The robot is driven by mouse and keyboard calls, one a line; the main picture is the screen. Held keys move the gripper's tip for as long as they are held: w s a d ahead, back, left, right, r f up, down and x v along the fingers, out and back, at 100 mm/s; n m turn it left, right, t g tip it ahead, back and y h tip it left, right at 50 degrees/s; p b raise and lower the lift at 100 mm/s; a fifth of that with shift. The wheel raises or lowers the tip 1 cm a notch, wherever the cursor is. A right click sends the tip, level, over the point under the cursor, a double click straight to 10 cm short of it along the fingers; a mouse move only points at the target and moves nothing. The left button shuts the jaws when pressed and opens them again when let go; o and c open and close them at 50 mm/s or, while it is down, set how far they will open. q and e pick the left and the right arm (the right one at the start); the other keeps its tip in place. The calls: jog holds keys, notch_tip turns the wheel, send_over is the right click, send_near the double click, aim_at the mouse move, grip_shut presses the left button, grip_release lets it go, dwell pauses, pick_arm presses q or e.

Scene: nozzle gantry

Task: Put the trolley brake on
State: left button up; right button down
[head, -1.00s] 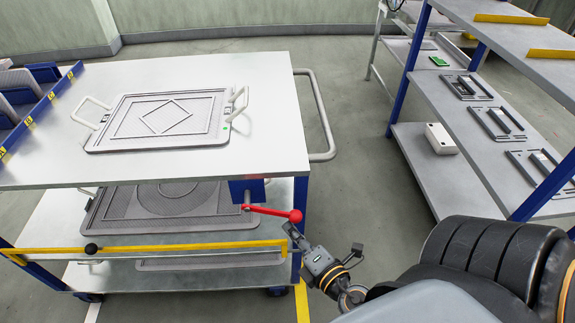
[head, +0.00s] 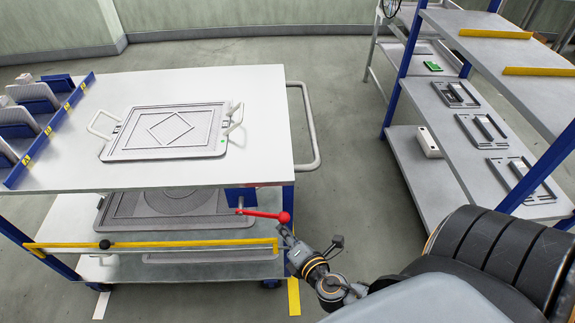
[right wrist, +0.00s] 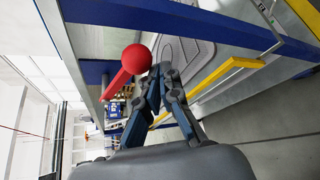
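The trolley (head: 262,100) stands at the left with a white top. Its brake lever is a red bar with a red ball (head: 284,217), sticking out to the right from a blue bracket (head: 241,197) under the top's front right corner. My right gripper (head: 284,232) is just below the ball. In the right wrist view the red ball (right wrist: 136,57) is left of the fingertips of my right gripper (right wrist: 160,72). The fingers meet at their tips with nothing visible between them. Whether they touch the lever, I cannot tell. My left gripper is out of view.
A grey framed plate (head: 210,152) with white handles lies on the trolley top, and another (head: 130,222) lies below. A yellow bar (head: 180,245) crosses the trolley's front. A shelf rack (head: 455,110) stands at the right, with open floor (head: 345,130) between.

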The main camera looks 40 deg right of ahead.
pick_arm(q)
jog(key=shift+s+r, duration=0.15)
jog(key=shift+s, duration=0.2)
pick_arm(e)
jog(key=shift+w+d+r, duration=0.2)
jog(key=shift+w+r, duration=0.2)
jog(key=shift+r, duration=0.25)
jog(key=f+v, duration=0.1)
jog(key=v, duration=1.1)
jog(key=shift+s+a, duration=0.2)
jog(key=shift+s, duration=0.2)
jog(key=shift+f, duration=0.2)
